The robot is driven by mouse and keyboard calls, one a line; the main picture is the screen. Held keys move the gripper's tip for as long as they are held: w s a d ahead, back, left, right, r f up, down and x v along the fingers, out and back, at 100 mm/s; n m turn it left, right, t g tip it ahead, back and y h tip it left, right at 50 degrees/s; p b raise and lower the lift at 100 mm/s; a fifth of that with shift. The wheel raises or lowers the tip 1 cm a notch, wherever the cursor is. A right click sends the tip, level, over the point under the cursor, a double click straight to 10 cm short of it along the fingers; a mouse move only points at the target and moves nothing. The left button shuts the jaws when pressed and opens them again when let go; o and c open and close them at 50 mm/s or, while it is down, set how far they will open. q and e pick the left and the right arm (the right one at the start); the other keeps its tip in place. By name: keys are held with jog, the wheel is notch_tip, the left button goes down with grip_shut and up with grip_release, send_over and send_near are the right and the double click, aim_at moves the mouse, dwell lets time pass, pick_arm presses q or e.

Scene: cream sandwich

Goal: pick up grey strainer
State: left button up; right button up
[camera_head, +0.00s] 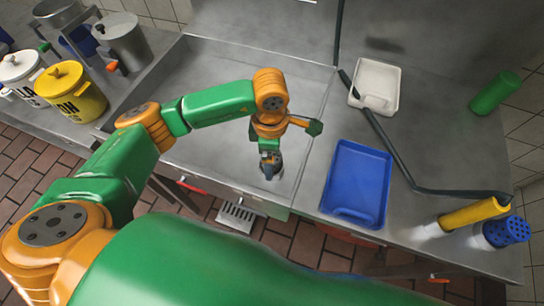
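My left arm comes in from the left, and its gripper (270,174) points down over the front part of the wide steel basin. The fingers are small and dark, and I cannot tell whether they are open or shut. I cannot make out a grey strainer with certainty. A grey slotted piece (238,215) shows low in front of the counter, below its front edge; it may be a floor grate. A grey metal pot (123,42) with a red-orange handle stands at the upper left, far from the gripper. My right gripper is not in view.
A blue tray (357,185) and a white tray (376,86) lie right of the basin, with a dark hose (390,150) between them. Yellow (70,92) and white (18,68) lidded pots stand at left. Green (495,93), yellow (472,214) and blue (505,231) cylinders are at right.

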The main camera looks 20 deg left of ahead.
pick_arm(q)
jog(key=shift+w+f, duration=0.15)
jog(key=shift+f, duration=0.65)
jog(key=shift+r, duration=0.1)
jog(key=c, duration=1.5)
